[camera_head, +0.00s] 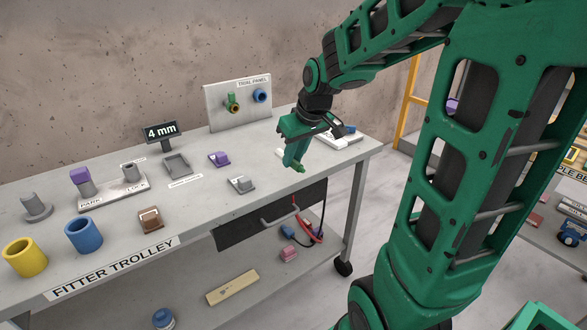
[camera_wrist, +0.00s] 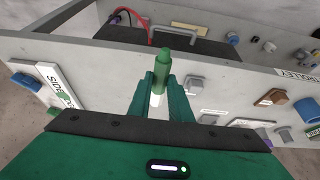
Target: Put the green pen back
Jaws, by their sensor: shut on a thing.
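The green pen (camera_wrist: 163,62) is upright-looking between my gripper's fingers in the wrist view, its green end sticking out past the fingertips and a white part lower between them. In the head view my gripper (camera_head: 297,158) is shut on it and hangs near the right end of the trolley top, with a short green end of the pen (camera_head: 300,168) showing below the fingers. A white board with lettering (camera_head: 341,137) lies at the trolley's right end, just right of my gripper; it also shows in the wrist view (camera_wrist: 57,84), partly cut by my gripper's body.
The right front corner is fairly clear.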

